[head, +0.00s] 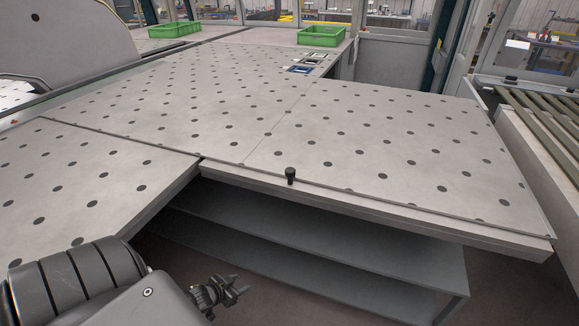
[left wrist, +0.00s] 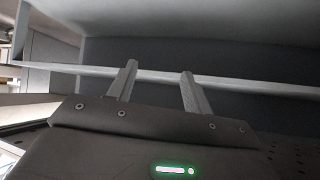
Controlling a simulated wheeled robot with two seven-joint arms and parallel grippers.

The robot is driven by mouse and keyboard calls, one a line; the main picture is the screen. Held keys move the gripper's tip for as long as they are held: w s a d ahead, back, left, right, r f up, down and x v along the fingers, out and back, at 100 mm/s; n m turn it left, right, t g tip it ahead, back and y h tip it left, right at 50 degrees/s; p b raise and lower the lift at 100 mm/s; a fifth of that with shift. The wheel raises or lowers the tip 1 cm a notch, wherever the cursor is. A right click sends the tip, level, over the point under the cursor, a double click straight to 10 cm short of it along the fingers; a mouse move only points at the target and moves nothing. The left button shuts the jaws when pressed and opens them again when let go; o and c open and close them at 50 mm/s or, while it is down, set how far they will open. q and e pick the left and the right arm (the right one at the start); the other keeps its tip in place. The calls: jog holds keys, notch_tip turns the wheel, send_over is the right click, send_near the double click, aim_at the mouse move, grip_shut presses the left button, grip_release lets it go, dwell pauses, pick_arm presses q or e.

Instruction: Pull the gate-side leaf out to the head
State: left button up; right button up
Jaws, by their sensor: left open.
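The gate-side leaf seems to be the grey dotted table section (head: 400,143) on the right in the head view. Its surface lies level with the main dotted table (head: 190,92), with a thin seam between them. A black knob (head: 290,175) stands upright at the front edge, a little right of the inner corner. My left gripper (head: 238,287) is in front of and below that edge, apart from the knob. In the left wrist view my left gripper (left wrist: 158,72) has its two fingers apart with nothing between them. My right gripper is not in view.
Grey shelves (head: 330,240) sit under the overhanging table and also fill the left wrist view (left wrist: 240,85). Another dotted table section (head: 85,185) lies at the left. Green crates (head: 321,36) stand at the back. A roller conveyor (head: 545,115) stands at the right.

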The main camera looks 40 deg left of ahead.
pick_arm(q)
jog(key=w+a+r+t+h+p, duration=0.1)
jog(key=w+r, duration=0.2)
jog(key=r, duration=0.4)
jog(key=w+a+r+m+t+h, duration=0.1)
jog(key=w+r+t, duration=0.15)
jog(key=r, duration=0.35)
jog(key=w+a+r+t+p, duration=0.1)
jog(key=w+r, duration=0.3)
jog(key=r, duration=0.3)
jog(key=m+t+h, duration=0.1)
jog(key=m+h, duration=0.3)
jog(key=h, duration=0.2)
send_near(286, 171)
jog(key=f, duration=0.1)
jog(key=p+x, duration=0.1)
jog(key=x, duration=0.4)
jog(key=p+x, duration=0.1)
jog(key=x, duration=0.4)
jog(key=shift+r+p, duration=0.15)
jog(key=shift+p, duration=0.25)
jog(key=shift+w+d, duration=0.3)
jog(key=shift+w, duration=0.35)
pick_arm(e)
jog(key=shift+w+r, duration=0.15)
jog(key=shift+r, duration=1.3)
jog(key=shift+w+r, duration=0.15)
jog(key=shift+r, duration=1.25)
pick_arm(q)
grip_shut()
